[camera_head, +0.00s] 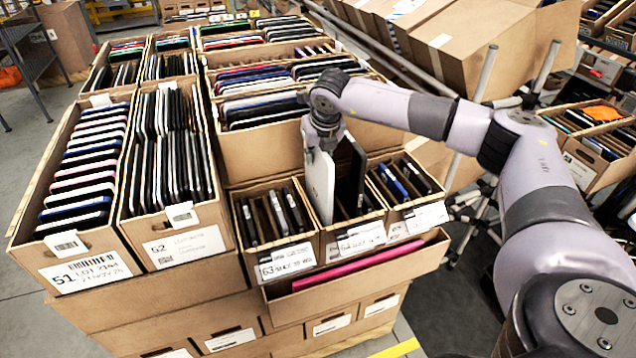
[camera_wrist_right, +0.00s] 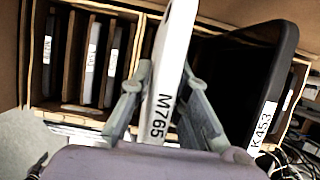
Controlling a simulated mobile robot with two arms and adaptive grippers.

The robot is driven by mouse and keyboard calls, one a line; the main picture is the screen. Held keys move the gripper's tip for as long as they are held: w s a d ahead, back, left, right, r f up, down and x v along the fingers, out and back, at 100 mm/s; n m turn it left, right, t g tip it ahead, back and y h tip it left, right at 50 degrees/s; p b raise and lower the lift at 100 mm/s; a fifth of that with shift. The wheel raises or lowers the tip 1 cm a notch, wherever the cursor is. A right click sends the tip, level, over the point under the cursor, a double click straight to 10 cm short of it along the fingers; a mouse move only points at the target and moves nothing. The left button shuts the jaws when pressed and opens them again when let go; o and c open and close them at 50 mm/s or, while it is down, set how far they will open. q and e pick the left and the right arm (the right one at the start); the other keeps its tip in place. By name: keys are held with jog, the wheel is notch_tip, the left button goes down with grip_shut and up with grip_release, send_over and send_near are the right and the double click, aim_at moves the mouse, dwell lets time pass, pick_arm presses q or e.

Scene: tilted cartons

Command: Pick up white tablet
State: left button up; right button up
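The white tablet (camera_head: 319,186) stands upright in the middle small carton (camera_head: 352,238) of the front row, sticking up well above its rim. In the right wrist view the white tablet (camera_wrist_right: 168,85) is seen edge-on, with the label M765. My right gripper (camera_head: 322,146) is at its top edge, and in the wrist view its two fingers (camera_wrist_right: 167,82) close in on both faces of the tablet. The tablet's lower end is hidden in the carton. A black tablet (camera_head: 351,172), labelled K453 in the wrist view (camera_wrist_right: 245,85), stands right beside it. My left gripper is not in view.
A carton with dark devices (camera_head: 271,217) stands to the left and another (camera_head: 406,180) to the right. Long cartons (camera_head: 92,160) full of tablets fill the left. A pink item (camera_head: 365,265) lies in the tray in front. Tilted cartons and poles stand at the back right.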

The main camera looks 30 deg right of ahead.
grip_shut()
jog(key=shift+w+r, duration=0.1)
jog(key=shift+r, duration=0.05)
jog(key=shift+r+p, duration=0.3)
jog(key=shift+p, duration=0.25)
jog(key=shift+r+b, duration=0.3)
jog(key=shift+b, duration=0.1)
notch_tip(320, 180, up, 19)
jog(key=b, duration=0.4)
jog(key=shift+r+p, duration=0.8)
